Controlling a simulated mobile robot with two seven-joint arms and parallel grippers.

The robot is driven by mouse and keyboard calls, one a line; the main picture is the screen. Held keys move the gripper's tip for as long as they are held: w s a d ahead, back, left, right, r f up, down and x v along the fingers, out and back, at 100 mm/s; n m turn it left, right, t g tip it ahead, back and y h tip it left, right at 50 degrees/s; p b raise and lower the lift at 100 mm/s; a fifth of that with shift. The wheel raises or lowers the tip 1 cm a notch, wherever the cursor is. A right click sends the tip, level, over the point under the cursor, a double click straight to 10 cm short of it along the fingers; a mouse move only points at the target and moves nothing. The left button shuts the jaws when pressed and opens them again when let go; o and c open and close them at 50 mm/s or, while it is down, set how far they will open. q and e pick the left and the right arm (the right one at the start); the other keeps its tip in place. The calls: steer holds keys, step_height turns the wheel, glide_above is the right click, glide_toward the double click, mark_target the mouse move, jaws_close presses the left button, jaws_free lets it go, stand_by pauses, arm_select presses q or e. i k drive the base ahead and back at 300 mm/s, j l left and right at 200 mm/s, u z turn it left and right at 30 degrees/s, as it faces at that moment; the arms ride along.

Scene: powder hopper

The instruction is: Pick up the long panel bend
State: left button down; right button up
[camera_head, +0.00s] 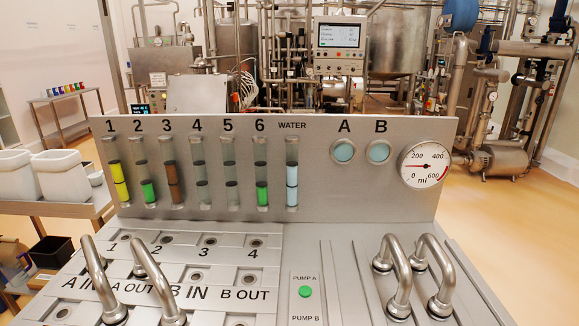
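Several bent steel pipes stand on the sloping panel (222,277). At the left, one bend (95,266) arches over the "A IN" label, and a second bend (154,275) stands just right of it. At the right, a third bend (402,272) and a fourth bend (442,267) stand side by side, with both ends on the panel. I cannot tell for certain which one is the long panel bend. The lower ends of the left pair run close to the bottom edge of the picture. Neither of my grippers is in view.
An upright board (310,207) with coloured sight tubes, buttons A (344,151) and B (379,152) and a dial gauge (424,166) rises behind the panel. A green pump button (305,291) sits mid-panel. White bins (66,174) stand at the left.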

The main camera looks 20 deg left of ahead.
mark_target(145, 267)
steer(key=u, duration=0.4)
steer(key=l+u, duration=0.1)
steer(key=u, duration=0.25)
steer(key=k+u, duration=0.1)
steer(key=u, duration=0.7)
steer(key=j+z, duration=0.15)
steer(key=z, duration=0.2)
steer(key=j+z, duration=0.2)
steer(key=z, duration=0.15)
steer(key=j+z, duration=0.7)
steer(key=j, duration=0.85)
steer(key=k+j+z, duration=0.1)
steer(key=j, duration=0.35)
steer(key=j+z, duration=0.1)
steer(key=j, duration=0.3)
steer(key=k+j, duration=0.15)
steer(key=j, duration=0.3)
steer(key=k+j+z, duration=0.1)
steer(key=j, duration=0.3)
steer(key=k+j, duration=0.1)
steer(key=j, duration=0.35)
steer(key=z, duration=0.05)
